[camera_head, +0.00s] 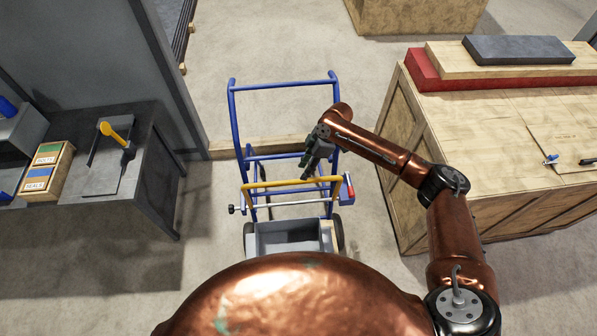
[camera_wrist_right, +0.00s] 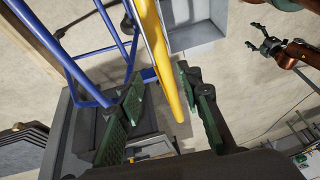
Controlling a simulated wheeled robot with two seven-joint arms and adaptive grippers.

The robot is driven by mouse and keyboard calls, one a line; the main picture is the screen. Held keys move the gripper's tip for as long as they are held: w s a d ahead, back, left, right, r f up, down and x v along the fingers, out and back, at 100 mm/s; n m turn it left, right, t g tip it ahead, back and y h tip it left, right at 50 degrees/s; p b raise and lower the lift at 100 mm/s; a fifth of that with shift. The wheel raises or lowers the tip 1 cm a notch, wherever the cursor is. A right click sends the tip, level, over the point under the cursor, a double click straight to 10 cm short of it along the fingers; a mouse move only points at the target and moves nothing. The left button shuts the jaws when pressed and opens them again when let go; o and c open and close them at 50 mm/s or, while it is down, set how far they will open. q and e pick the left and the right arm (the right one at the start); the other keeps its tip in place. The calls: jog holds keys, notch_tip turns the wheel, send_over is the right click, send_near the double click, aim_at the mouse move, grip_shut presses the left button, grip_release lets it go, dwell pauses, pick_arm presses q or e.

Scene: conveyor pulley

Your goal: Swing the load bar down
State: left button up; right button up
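The load bar (camera_head: 290,185) is a yellow bar lying across the blue hand cart (camera_head: 235,125), roughly level in the head view. My right gripper (camera_head: 309,170) is at the right part of the bar. In the right wrist view, the bar (camera_wrist_right: 161,55) runs down between the two green fingers of my right gripper (camera_wrist_right: 163,85). The fingers are apart, with a visible gap to the bar, so the gripper is open. My left gripper (camera_wrist_right: 258,41) shows small at the upper right of the right wrist view, its fingers spread; it is outside the head view.
A grey tray (camera_head: 288,240) sits low on the cart. A silver rod with a red block (camera_head: 347,188) crosses below the bar. A wooden crate (camera_head: 480,150) stands close on the right; a dark workbench (camera_head: 155,165) stands on the left. Floor shows between them.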

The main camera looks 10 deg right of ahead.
aim_at(297, 180)
jog(key=shift+s+a+f+p, duration=0.3)
jog(key=shift+s+a+f, duration=0.3)
jog(key=shift+s+f, duration=0.3)
jog(key=shift+w+a+f, duration=0.2)
jog(key=shift+f, duration=0.4)
jog(key=shift+w+a+f, duration=0.15)
jog(key=shift+a+f, duration=0.05)
jog(key=shift+f, duration=0.35)
jog(key=shift+w+a+f, duration=0.1)
jog(key=shift+w+f, duration=0.2)
jog(key=shift+f, duration=0.25)
jog(key=shift+s+r, duration=0.2)
jog(key=shift+s, duration=0.15)
jog(key=shift+w+f, duration=0.15)
jog(key=shift+w, duration=0.05)
jog(key=c, duration=0.4)
jog(key=shift+s, duration=0.1)
jog(key=c, duration=0.5)
grip_shut()
pick_arm(q)
jog(key=shift+s+a+r, duration=0.1)
jog(key=shift+s+r, duration=0.4)
jog(key=shift+s, duration=0.4)
